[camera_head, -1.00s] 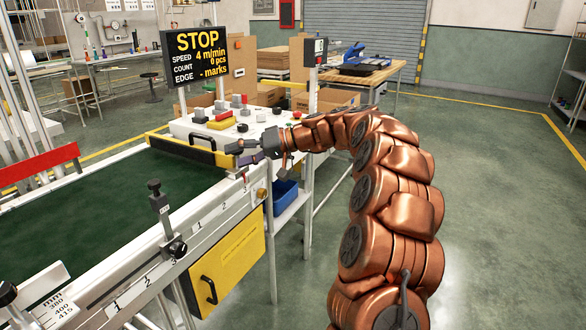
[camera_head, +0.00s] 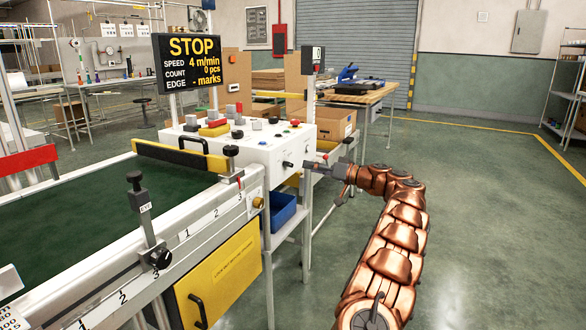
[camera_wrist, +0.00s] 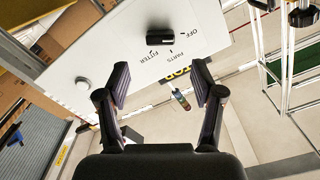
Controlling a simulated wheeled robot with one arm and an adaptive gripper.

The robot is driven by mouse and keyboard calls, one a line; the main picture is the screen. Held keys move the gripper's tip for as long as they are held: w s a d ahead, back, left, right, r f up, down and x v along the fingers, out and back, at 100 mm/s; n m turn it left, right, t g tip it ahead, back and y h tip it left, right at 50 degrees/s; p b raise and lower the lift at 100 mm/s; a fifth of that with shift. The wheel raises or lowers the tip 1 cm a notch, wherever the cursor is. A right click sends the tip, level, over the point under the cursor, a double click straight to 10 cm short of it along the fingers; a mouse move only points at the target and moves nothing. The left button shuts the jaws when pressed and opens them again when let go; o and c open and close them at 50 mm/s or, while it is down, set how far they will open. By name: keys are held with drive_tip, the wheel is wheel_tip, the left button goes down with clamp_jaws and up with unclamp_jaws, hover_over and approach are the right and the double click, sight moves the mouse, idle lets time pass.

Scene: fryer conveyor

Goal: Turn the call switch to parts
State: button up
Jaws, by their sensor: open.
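The call switch (camera_wrist: 174,35) is a black bar-shaped knob on a white panel (camera_wrist: 128,45) in the wrist view. The labels OFF, PARTS and FITTER are printed around it. In the head view the knob (camera_head: 287,164) shows as a small dark stub on the face of the white control box (camera_head: 262,152). My gripper (camera_wrist: 162,84) is open and empty, facing the panel, with the knob beyond its fingertips and apart from them. My gripper (camera_head: 312,168) also shows right of the box.
Knobs and blocks crowd the box top. The STOP display (camera_head: 192,62) stands behind it, and the conveyor (camera_head: 110,205) lies left. A blue bin (camera_head: 281,211) sits below. Floor at right is clear.

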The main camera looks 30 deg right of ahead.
sight(292, 164)
drive_tip(key=x, duration=0.5)
drive_tip(key=shift+w+a+f+b, duration=0.15)
drive_tip(key=shift+w+b, duration=0.05)
drive_tip(key=shift+b, duration=0.2)
drive_tip(key=shift+w+a, duration=0.35)
drive_tip(key=shift+w, duration=0.2)
drive_tip(key=c, duration=1.1)
drive_tip(key=shift+c, duration=0.2)
